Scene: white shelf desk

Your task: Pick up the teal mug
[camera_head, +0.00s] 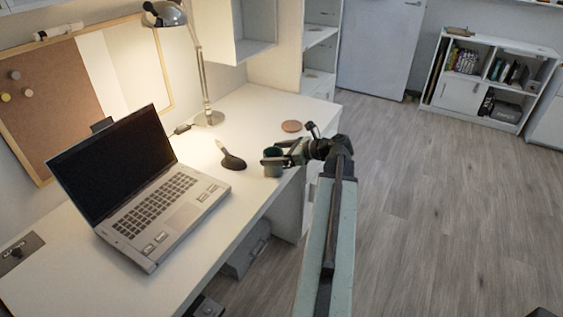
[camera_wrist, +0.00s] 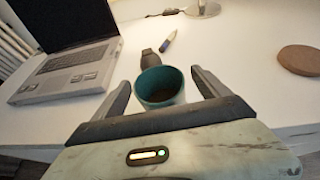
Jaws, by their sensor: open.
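The teal mug (camera_head: 273,163) stands upright on the white desk near its front edge in the head view. In the wrist view the mug (camera_wrist: 160,88) sits between the two fingers of my gripper (camera_wrist: 162,84), with a gap to the finger on each side. My gripper (camera_head: 276,155) is open and reaches over the desk edge at the mug, partly covering it in the head view. The inside of the mug looks dark. I cannot see a handle clearly.
An open laptop (camera_head: 165,205) stands further left. A round brown coaster (camera_head: 291,126) lies behind the mug, and a lamp (camera_head: 208,117) stands at the back. The floor (camera_head: 420,200) to the right is clear.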

